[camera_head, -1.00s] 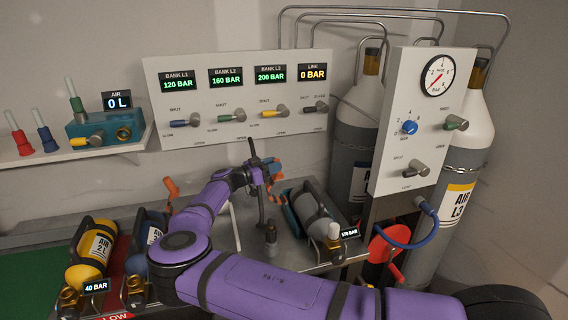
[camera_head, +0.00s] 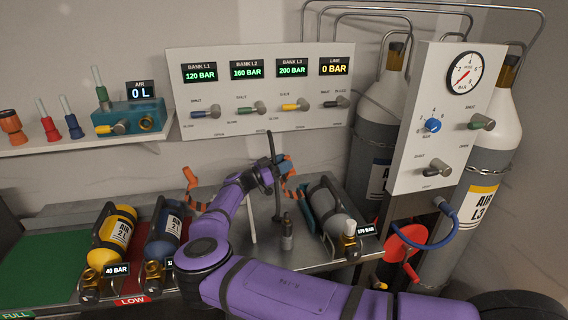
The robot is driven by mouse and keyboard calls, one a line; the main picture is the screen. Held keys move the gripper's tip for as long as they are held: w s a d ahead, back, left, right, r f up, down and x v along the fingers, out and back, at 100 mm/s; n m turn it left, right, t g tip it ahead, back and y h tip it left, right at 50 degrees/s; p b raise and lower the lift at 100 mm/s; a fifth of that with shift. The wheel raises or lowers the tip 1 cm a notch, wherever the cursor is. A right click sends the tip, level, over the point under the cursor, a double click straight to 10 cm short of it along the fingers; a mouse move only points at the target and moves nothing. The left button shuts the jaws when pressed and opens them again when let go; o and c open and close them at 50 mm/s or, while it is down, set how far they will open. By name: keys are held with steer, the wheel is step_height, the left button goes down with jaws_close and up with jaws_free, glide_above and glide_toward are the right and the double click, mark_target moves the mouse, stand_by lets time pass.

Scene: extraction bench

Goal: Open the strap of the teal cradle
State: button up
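The teal cradle (camera_head: 309,212) stands on the right part of the metal bench and holds a grey cylinder (camera_head: 332,205) lying on its side, with its brass valve toward me. Only slivers of the teal sides show around the cylinder. I cannot make out the strap clearly, nor whether it is fastened. My gripper (camera_head: 279,172) is at the back left of the cradle, close beside an orange piece (camera_head: 287,167). The fingers are small and partly hidden by my wrist, so I cannot tell whether they are open or touch anything.
A small dark fitting (camera_head: 287,235) stands left of the cradle. An orange lever (camera_head: 191,183) is farther left. A yellow cylinder (camera_head: 118,236) and a blue cylinder (camera_head: 167,232) lie at the left. A valve panel (camera_head: 262,100) rises behind; the gauge panel (camera_head: 438,120) stands at the right.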

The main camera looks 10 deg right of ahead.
steer(key=shift+o, duration=0.4)
steer(key=v, duration=1)
steer(key=shift+a, duration=0.4)
steer(key=shift+s, duration=0.1)
